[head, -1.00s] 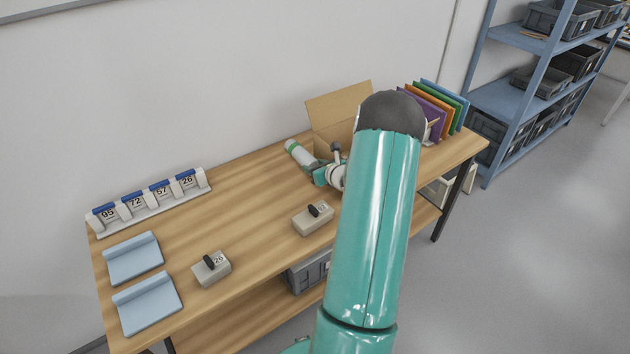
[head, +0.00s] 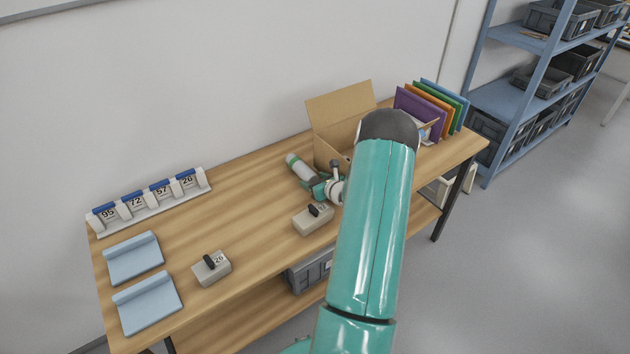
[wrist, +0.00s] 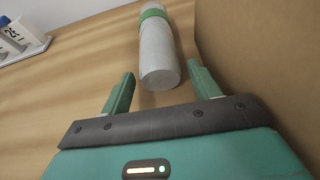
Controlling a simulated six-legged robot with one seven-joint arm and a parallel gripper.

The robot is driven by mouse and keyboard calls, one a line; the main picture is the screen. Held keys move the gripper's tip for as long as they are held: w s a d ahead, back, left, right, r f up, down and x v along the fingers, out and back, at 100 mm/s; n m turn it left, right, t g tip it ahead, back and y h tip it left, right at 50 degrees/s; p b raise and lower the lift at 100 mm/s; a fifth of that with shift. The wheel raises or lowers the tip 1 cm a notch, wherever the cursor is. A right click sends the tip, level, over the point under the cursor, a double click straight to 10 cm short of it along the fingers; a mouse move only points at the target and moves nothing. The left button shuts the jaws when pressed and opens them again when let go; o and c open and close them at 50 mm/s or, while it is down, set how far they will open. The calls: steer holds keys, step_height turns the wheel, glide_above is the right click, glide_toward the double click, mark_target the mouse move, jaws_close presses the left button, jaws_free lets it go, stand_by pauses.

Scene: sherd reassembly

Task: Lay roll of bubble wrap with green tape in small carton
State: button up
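The roll of bubble wrap (head: 301,168) is a whitish cylinder with a band of green tape near its far end. It lies on the bench just left of the small carton (head: 327,152), which is open with a flap raised. In the wrist view the roll (wrist: 158,55) points away from me, its near end just ahead of my fingertips. My gripper (wrist: 160,82) is open, with one teal finger on each side of the roll's line and nothing between them. The carton wall (wrist: 260,60) stands close to the right finger. My arm hides part of the carton in the head view.
Two grey blocks with black knobs (head: 313,219) (head: 211,268) sit near the bench's front. Blue trays (head: 135,258) and a numbered rack (head: 150,203) are at the left. Colored folders (head: 432,108) stand right of the carton. The bench's middle left is clear.

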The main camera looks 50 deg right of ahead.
steer(key=shift+r, duration=0.15)
steer(key=shift+s+r, duration=0.1)
steer(key=shift+s, duration=0.2)
steer(key=v, duration=1.1)
steer(key=shift+s+a, duration=0.15)
